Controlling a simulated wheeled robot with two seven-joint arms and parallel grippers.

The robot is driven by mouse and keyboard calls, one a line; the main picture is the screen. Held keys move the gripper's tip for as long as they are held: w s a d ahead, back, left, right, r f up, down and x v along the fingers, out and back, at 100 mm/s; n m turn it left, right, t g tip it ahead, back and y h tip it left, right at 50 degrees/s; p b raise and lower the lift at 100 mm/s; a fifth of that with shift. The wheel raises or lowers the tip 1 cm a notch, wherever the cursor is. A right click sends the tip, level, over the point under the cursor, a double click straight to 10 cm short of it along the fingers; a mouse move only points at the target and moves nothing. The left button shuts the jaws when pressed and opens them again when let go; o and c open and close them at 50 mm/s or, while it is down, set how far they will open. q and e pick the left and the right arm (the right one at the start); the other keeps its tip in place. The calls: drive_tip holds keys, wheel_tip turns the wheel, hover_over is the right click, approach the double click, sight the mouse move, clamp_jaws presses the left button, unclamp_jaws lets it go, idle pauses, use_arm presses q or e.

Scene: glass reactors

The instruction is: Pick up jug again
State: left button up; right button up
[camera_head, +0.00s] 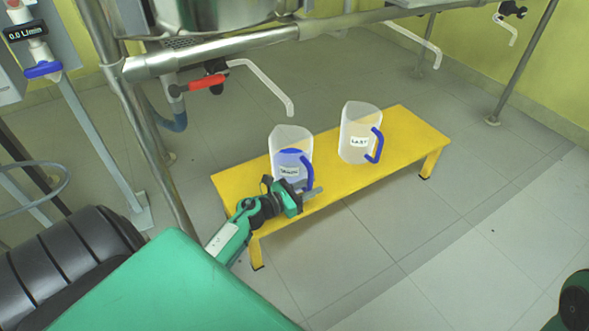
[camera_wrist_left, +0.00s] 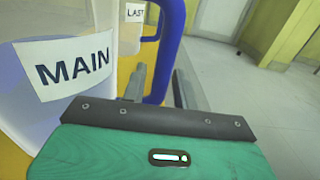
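The jug labelled MAIN (camera_head: 290,143) stands upright on the yellow bench (camera_head: 400,137), with something blue inside. Its blue handle (camera_head: 308,172) faces my left gripper (camera_head: 312,191). In the left wrist view the MAIN label (camera_wrist_left: 70,65) is close on the left. The handle (camera_wrist_left: 166,50) runs down between my two fingers (camera_wrist_left: 160,90), which stand apart on either side of it. I see no firm grip on it. A second clear jug labelled LAST (camera_head: 358,135), also blue-handled, stands to the right. My right gripper is not in view.
A metal frame pipe (camera_head: 330,25) crosses above the bench. A bent outlet tube (camera_head: 265,80) with a red valve handle (camera_head: 203,84) hangs above the MAIN jug. The tiled floor right of the bench is clear.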

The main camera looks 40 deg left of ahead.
use_arm(q)
clamp_jaws()
idle(1.1)
drive_tip(key=shift+r, duration=0.1)
